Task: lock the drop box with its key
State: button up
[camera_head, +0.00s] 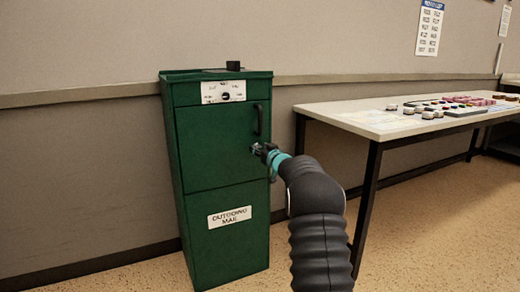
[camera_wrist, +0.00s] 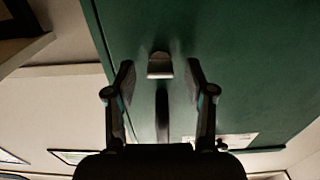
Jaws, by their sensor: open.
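The green drop box (camera_head: 223,150) stands upright against the wall, its door closed. A dark vertical handle (camera_head: 258,119) is at the door's upper right; it also shows in the wrist view (camera_wrist: 162,115). My gripper (camera_head: 257,149) is just in front of the door's right edge, below the handle. In the wrist view my gripper (camera_wrist: 160,75) is open, its fingers on either side of a small pale metal piece (camera_wrist: 160,68) at the door face. This piece may be the key or the lock; I cannot tell which. A gap shows between it and each finger.
A white plate with a dark round part (camera_head: 223,92) is on the box's top front, and a small dark block (camera_head: 233,66) is on its lid. A table (camera_head: 350,122) with several small items stands to the right. Floor left of the box is clear.

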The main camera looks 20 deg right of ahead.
jog(key=shift+w, duration=0.1)
grip_shut()
jog(key=shift+n, duration=0.3)
jog(key=shift+n+b, duration=3.75)
jog(key=shift+n, duration=4.85)
